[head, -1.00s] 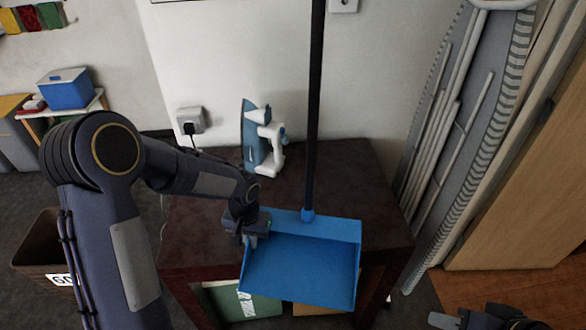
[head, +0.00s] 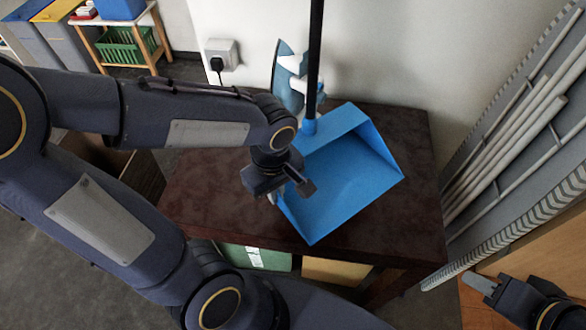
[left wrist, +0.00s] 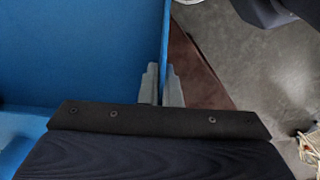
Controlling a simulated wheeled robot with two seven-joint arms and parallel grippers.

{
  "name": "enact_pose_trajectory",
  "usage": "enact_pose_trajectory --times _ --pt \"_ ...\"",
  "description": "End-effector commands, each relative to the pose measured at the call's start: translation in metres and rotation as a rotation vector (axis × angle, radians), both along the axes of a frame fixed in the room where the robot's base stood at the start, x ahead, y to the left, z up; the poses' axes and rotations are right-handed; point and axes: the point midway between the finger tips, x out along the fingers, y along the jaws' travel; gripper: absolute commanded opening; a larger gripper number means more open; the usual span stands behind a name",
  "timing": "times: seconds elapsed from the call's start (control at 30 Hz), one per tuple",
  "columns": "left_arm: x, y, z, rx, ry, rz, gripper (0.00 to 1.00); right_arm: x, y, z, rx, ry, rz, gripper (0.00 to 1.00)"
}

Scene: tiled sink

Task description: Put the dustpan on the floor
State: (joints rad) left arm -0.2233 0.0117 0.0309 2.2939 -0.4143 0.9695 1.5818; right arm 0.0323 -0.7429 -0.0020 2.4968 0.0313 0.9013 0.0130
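The blue dustpan (head: 350,175) has a long black upright handle (head: 316,45) and is over the dark brown table. I cannot tell whether it touches the tabletop. My left gripper (head: 276,193) is at its left side wall. In the left wrist view the two fingers (left wrist: 163,80) are close together with the blue dustpan wall (left wrist: 166,35) between them, so the gripper is shut on the dustpan (left wrist: 80,50). My right gripper (head: 482,284) is low at the right, away from the dustpan; its finger opening is unclear. Bare grey floor (head: 60,265) shows at the lower left.
The dark table (head: 215,195) fills the middle. An iron (head: 288,78) stands behind the dustpan near the wall socket (head: 221,54). A folded ironing board (head: 530,130) leans at the right. A green box (head: 255,257) is under the table. A brown bin (head: 135,170) is partly hidden by my left arm.

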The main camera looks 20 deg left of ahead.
Motion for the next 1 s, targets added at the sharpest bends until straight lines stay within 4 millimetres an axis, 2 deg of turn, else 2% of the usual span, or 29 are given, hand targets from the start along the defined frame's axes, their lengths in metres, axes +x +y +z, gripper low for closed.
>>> enact_pose_trajectory --times 0.23,0.43,0.53,0.77,1.0 --pt "0.058 0.02 -0.026 0.0 0.001 0.003 0.0 0.0 0.0 0.002 0.0 0.0 0.0 0.36" --pt "0.087 0.03 -0.063 -0.001 0.0 -0.001 0.0 0.0 0.0 0.0 0.0 0.0 0.0 0.36" --pt "0.097 0.033 -0.074 -0.001 -0.002 -0.001 0.0 0.0 0.0 0.0 0.0 0.0 0.0 0.36" --pt "0.106 0.036 -0.085 -0.001 -0.004 -0.002 0.0 0.0 0.0 0.0 0.0 0.0 0.0 0.36" --pt "0.107 0.037 -0.116 -0.001 -0.002 -0.003 0.0 0.0 0.0 -0.004 0.0 0.0 0.0 0.36"
